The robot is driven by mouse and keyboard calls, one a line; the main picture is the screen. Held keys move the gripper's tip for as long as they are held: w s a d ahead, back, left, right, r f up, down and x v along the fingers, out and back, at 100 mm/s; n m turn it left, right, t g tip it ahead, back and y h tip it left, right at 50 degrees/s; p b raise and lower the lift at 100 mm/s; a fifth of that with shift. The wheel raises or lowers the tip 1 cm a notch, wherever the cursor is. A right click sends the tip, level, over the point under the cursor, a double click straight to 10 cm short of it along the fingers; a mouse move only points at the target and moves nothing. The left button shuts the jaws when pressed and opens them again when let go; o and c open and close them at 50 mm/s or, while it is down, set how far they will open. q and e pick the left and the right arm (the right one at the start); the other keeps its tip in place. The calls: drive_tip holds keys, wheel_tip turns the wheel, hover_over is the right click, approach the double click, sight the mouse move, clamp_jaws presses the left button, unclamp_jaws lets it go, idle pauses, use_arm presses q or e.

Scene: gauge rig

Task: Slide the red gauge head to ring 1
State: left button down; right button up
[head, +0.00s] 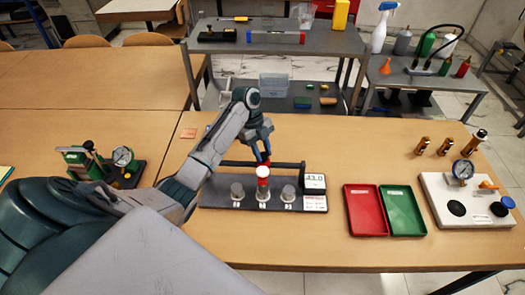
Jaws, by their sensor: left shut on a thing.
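The gauge rig has a dark base plate (219,201) with a dark rail (290,164) along its back. Ring 1 (237,190) stands at the left, ring 2 (263,194) in the middle and ring 3 (288,193) at the right. My left gripper (265,154) reaches down from behind and is shut on the red head. Its fingertips are small and partly hard to make out. My right gripper is not in view.
A display (314,181) reading about 43.0 stands at the rig's right end. Right of it lie a red tray (366,210) and a green tray (402,210), then a white plate with a dial (436,187). Another dial gauge stand (122,158) is at the left, near my arm.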

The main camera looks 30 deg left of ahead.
use_arm(q)
drive_tip(key=s+a, duration=0.1)
drive_tip(key=a, duration=0.1)
drive_tip(key=s+a+p, duration=0.1)
drive_tip(key=s+a, duration=0.2)
drive_tip(key=a, duration=0.2)
drive_tip(key=shift+s, duration=0.2)
drive_tip(key=shift+s+a, duration=0.2)
drive_tip(key=shift+a, duration=0.2)
drive_tip(key=shift+d+r, duration=0.1)
drive_tip(key=shift+w, duration=0.1)
drive_tip(key=c, duration=1.1)
unclamp_jaws()
